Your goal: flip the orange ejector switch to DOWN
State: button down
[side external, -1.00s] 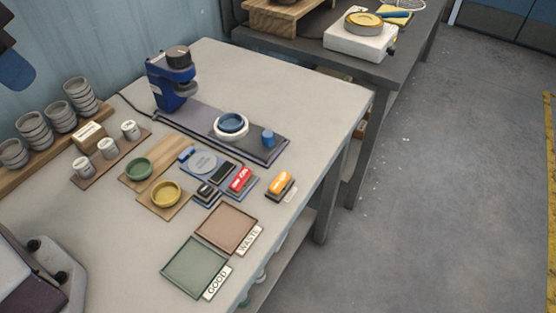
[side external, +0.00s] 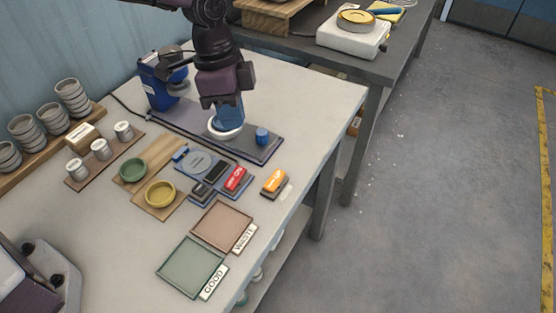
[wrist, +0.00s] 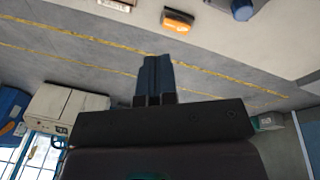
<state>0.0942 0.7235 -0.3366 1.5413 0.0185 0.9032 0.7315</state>
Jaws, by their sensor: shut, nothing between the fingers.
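The orange ejector switch (side external: 274,179) sits in a dark base at the table's right edge, with a small pale label beside it. Its lettering and rocker position are too small to read. It also shows at the top of the wrist view (wrist: 177,20). My gripper (side external: 228,118) hangs above the white ring on the dark plate, up and to the left of the switch, apart from it. Its blue fingers are shut together and empty, as the wrist view also shows (wrist: 155,62). The fingers hide part of the ring.
A red switch (side external: 236,178) on a blue panel is just left of the orange one. A blue knob (side external: 262,136) stands on the dark plate's right end. The waste tray (side external: 222,227) and good tray (side external: 190,267) lie in front. A blue press (side external: 157,82) stands behind.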

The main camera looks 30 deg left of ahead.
aim_at(282, 174)
jog(key=shift+w+d+m+t+h, duration=0.2)
jog(key=shift+w+d+m, duration=0.3)
jog(key=shift+w+m, duration=0.35)
jog(key=shift+w+d+m+t+h, duration=0.1)
jog(key=shift+w+d+m+h, duration=0.1)
jog(key=shift+w+d+m, duration=0.55)
jog(key=shift+w+d+m+t+h, duration=0.1)
jog(key=shift+w+d+m+h, duration=0.15)
jog(key=shift+w+m, duration=0.75)
jog(key=shift+s, duration=0.2)
jog(key=x, duration=0.8)
jog(key=a+x, duration=0.1)
jog(key=x, duration=0.3)
jog(key=shift+d+f, duration=0.15)
jog(key=shift+f, duration=0.95)
jog(key=shift+f, duration=0.1)
